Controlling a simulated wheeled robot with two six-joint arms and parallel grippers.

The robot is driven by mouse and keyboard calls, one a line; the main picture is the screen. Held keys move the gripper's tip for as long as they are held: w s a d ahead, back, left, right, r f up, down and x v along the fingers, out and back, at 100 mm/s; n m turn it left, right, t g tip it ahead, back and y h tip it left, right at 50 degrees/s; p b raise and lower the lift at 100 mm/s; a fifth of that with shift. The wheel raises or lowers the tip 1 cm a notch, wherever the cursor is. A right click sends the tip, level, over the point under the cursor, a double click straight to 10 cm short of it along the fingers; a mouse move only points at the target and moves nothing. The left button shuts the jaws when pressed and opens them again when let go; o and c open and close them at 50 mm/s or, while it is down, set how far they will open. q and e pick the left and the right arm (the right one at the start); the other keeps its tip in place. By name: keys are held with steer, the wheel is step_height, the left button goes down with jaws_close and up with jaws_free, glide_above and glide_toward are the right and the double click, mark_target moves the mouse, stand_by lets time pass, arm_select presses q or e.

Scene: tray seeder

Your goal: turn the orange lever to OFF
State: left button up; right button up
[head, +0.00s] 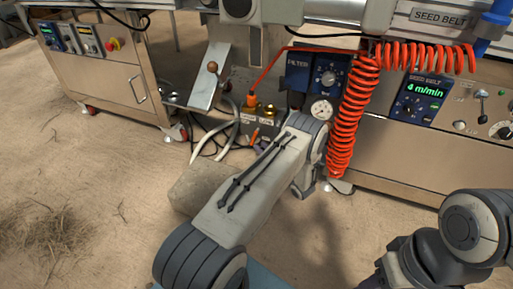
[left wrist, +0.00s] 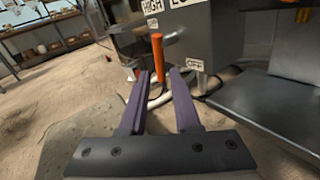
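The orange lever (left wrist: 157,54) stands nearly upright in the left wrist view, beside a grey box (left wrist: 186,40) with white labels. It also shows small in the head view (head: 255,135), below the box with the orange fitting. My left gripper (left wrist: 160,72) is open, with purple fingers on either side of the lever's lower part in the picture. I see no contact, and cannot tell how far the lever is beyond the fingertips. A small white label (left wrist: 195,65) sits low on the box. My right gripper is out of view.
A coiled red hose (head: 357,120) hangs right of my left arm, near a gauge (head: 321,110) and the blue filter panel (head: 298,72). Pale hoses (head: 205,145) lie near the floor. A stone block (head: 195,190) stands beside my left arm. Sandy floor at left is open.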

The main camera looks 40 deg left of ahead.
mark_target(254, 140)
arm_select(q)
steer(key=b+x, duration=0.1)
steer(key=x, duration=0.3)
jaws_close()
steer(key=h+p, duration=0.1)
steer(key=p, duration=0.1)
steer(key=n+h+p, duration=0.1)
steer(key=p, duration=0.2)
steer(key=shift+w+d+r+n+g+h, duration=0.1)
steer(key=shift+d+r+n+g+h, duration=0.1)
steer(key=shift+d+n+g+h, duration=0.15)
